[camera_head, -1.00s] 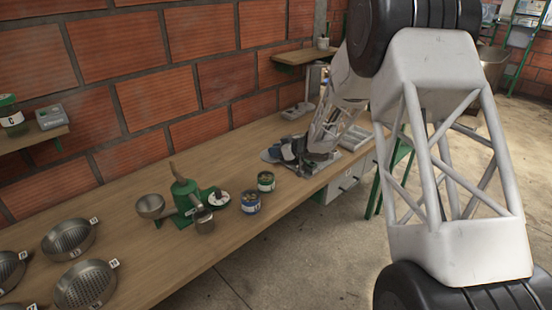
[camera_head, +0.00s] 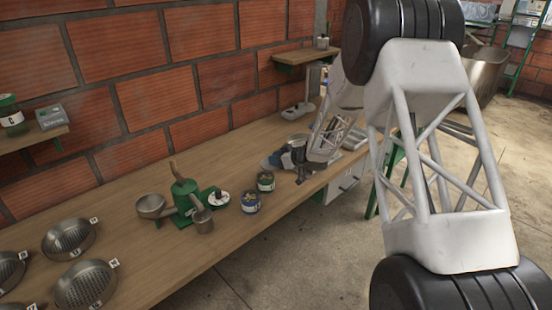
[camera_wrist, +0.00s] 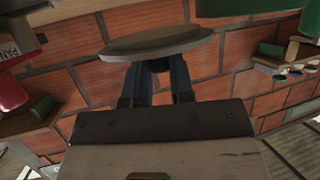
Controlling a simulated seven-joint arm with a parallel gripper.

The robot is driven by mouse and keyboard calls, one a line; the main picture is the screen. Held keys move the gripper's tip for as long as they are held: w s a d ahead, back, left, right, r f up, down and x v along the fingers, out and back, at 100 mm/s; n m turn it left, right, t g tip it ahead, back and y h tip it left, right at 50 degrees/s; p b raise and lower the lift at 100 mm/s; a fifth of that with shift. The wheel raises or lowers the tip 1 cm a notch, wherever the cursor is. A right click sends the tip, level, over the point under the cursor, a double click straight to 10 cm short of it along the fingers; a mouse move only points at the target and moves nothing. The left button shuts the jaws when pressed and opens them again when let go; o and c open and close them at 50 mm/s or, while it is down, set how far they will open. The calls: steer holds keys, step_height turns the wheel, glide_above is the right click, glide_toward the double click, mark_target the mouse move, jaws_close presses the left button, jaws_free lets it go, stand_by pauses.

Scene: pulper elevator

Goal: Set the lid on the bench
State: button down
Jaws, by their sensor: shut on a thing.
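The lid (camera_wrist: 155,42) is a flat grey-brown disc in the wrist view. My gripper (camera_wrist: 160,70) is shut on it, with its blue fingers meeting at the disc's near side. The fingers partly hide where they grip it. In the head view my gripper (camera_head: 285,157) is low over the right part of the wooden bench (camera_head: 130,235). The lid is too small and covered there to make out clearly. I cannot tell whether it touches the bench.
A green hand-cranked machine (camera_head: 186,198) and a metal bowl (camera_head: 151,206) are further left. Several round sieves (camera_head: 85,285) lie at the left end. The brick wall (camera_head: 150,90) runs behind. Bare bench lies between sieves and machine.

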steer(key=shift+f, duration=0.4)
steer(key=c, duration=1)
jaws_free()
steer(key=shift+r, duration=0.15)
steer(key=shift+r, duration=0.55)
steer(key=v, duration=1.2)
